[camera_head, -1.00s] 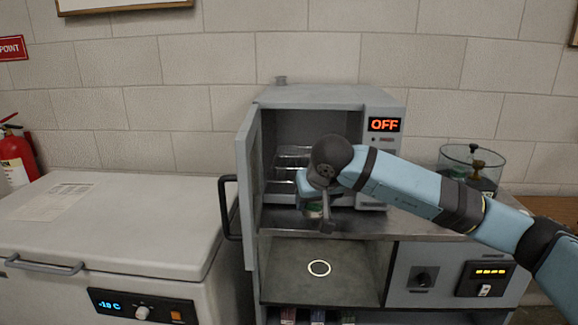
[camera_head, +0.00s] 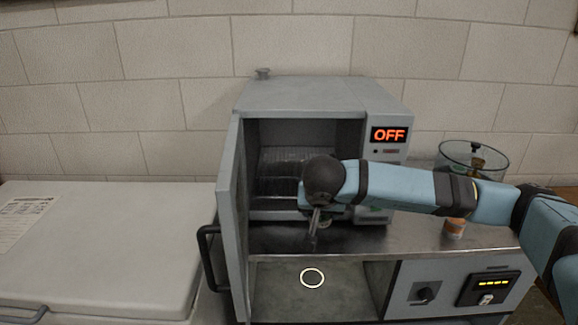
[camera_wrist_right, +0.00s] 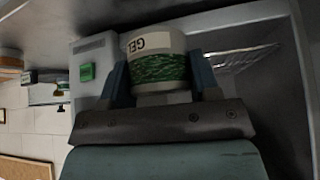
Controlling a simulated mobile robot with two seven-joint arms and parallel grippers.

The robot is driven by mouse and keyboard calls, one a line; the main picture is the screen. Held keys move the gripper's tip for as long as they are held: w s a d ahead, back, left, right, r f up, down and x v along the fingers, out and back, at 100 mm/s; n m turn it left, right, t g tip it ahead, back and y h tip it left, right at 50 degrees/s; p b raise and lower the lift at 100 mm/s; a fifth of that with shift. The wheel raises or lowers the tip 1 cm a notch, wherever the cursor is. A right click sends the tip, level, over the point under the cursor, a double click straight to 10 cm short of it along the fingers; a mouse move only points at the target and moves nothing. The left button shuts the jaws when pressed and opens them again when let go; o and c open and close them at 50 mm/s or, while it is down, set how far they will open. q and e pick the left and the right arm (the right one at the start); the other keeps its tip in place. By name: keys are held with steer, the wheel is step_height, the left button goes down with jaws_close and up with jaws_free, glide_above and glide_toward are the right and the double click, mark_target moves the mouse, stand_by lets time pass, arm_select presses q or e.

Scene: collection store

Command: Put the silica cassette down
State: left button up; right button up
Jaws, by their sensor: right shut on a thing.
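The silica cassette (camera_wrist_right: 158,66) is a short, pale round canister with green beads and a label reading "GEL". My right gripper (camera_wrist_right: 159,80) is shut on it, with one dark finger on each side. In the head view my right gripper (camera_head: 314,228) is in front of the open oven, above the front of the steel top. My wrist hides most of the cassette there. A white ring mark (camera_head: 312,278) lies on the grey floor of the bay below, clear of the gripper. My left gripper is not in view.
The grey oven (camera_head: 310,92) reads OFF. Its door (camera_head: 232,215) stands open on the left, with wire racks (camera_head: 285,170) inside. A white chest freezer (camera_head: 110,245) stands left. A glass vessel (camera_head: 472,160) and a small orange-banded item (camera_head: 454,228) are at right. The bay floor is clear.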

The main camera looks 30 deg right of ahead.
steer(key=w, duration=0.4)
steer(key=w+d, duration=0.1)
steer(key=w, duration=0.4)
steer(key=w+d+p, duration=0.1)
steer(key=w, duration=0.4)
steer(key=shift+w+d+r, duration=0.1)
steer(key=shift+w, duration=0.1)
steer(key=w, duration=0.3)
steer(key=shift+w+d, duration=0.3)
steer(key=shift+w, duration=0.1)
steer(key=shift+f, duration=0.35)
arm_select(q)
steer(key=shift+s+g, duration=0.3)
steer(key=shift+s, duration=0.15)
arm_select(e)
steer(key=shift+s, duration=0.15)
steer(key=shift+f, duration=0.1)
steer(key=o, duration=1)
steer(key=shift+c, duration=0.2)
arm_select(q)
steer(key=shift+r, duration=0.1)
